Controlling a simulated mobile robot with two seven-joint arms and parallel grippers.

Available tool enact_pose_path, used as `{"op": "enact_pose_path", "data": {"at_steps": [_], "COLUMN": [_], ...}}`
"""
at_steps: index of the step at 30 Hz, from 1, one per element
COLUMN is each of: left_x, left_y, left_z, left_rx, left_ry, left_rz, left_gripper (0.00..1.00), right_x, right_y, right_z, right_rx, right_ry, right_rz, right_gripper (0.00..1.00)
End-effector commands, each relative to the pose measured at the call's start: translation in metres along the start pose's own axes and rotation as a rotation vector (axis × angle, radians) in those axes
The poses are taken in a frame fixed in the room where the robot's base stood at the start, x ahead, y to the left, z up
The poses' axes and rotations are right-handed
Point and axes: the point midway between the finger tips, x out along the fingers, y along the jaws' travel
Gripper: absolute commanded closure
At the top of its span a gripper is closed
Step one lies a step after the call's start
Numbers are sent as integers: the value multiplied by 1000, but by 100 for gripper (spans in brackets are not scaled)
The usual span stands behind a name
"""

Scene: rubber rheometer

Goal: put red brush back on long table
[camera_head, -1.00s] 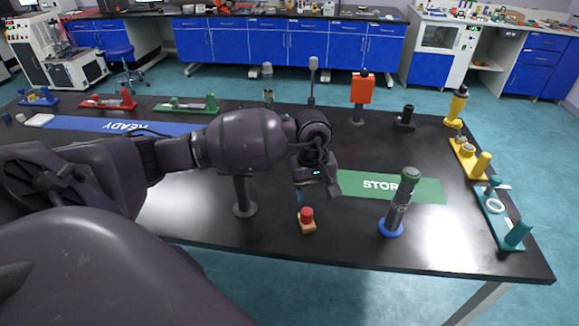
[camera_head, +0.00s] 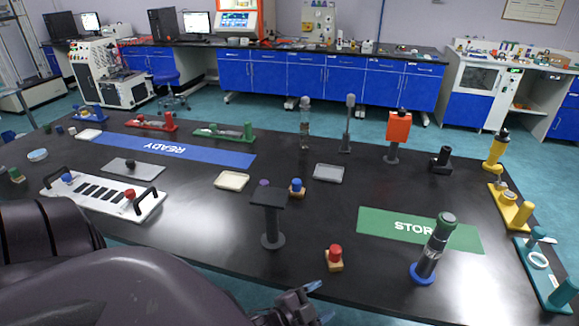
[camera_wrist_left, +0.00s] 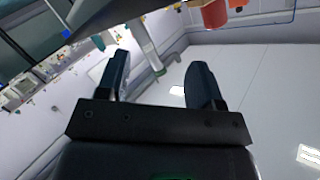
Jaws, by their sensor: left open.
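The red brush (camera_head: 334,257), a red knob on a wooden block, stands upright on the long black table (camera_head: 200,228) near its front edge. It also shows upside down at the top of the left wrist view (camera_wrist_left: 213,14). My left gripper (camera_head: 318,302) is in front of the table's front edge, below the brush in the picture and apart from it. Its two dark fingers (camera_wrist_left: 160,85) are spread, with nothing between them. My right gripper is not in view.
A dark stand (camera_head: 271,225) rises left of the brush. A green-topped cylinder on a blue base (camera_head: 432,250) stands to the right, by the green STORE mat (camera_head: 385,226). A white slotted rack (camera_head: 85,200) and the blue READY mat (camera_head: 170,149) lie on the left.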

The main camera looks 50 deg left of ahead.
Motion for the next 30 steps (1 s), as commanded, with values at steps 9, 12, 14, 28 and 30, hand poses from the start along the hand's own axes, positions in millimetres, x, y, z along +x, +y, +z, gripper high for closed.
{"op": "enact_pose_path", "data": {"at_steps": [9, 12, 14, 28, 30], "left_x": [-58, -59, -59, -58, -58], "left_y": [38, 40, 39, 39, 39], "left_z": [69, 70, 70, 70, 70], "left_rx": [-556, -572, -570, -564, -564], "left_ry": [-367, -377, -376, -373, -373], "left_rz": [21, 21, 22, 22, 22], "left_gripper": [40, 40, 40, 40, 40], "right_x": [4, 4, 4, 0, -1], "right_y": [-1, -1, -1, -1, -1], "right_z": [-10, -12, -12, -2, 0], "right_rx": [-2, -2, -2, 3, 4], "right_ry": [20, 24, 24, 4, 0], "right_rz": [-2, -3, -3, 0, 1], "right_gripper": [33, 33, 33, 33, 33]}}
